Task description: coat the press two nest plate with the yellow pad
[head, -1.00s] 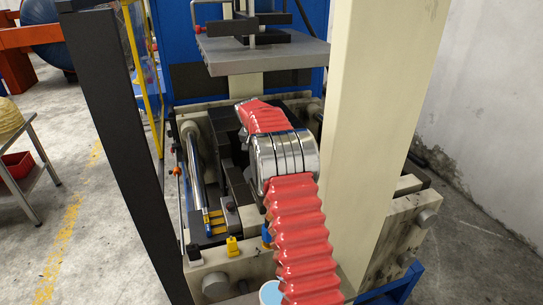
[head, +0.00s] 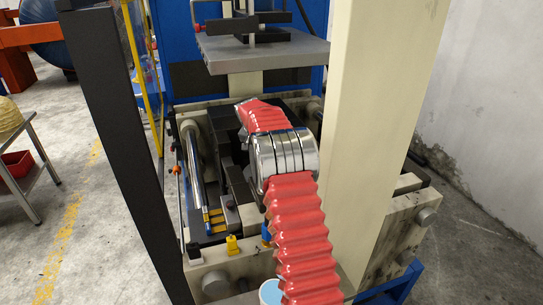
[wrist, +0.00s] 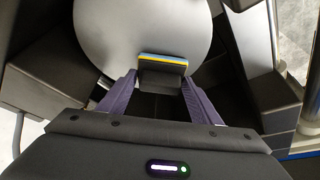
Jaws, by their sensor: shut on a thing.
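In the wrist view my gripper (wrist: 161,82) has its two purple fingers closed on a black block (wrist: 162,80) with a yellow strip and a blue strip along its far edge, which looks like the yellow pad (wrist: 162,56). A smooth grey round plate (wrist: 140,22), likely the nest plate, lies just beyond and beneath the pad. I cannot tell whether the pad touches it. In the head view my red-sleeved arm hides my gripper, the pad and the plate.
In the head view a cream press column (head: 372,130) stands close on the right and a dark post (head: 112,150) on the left. A grey platen (head: 262,52) hangs above. A small yellow piece (head: 232,244) and a light-blue pot (head: 270,292) are at the front.

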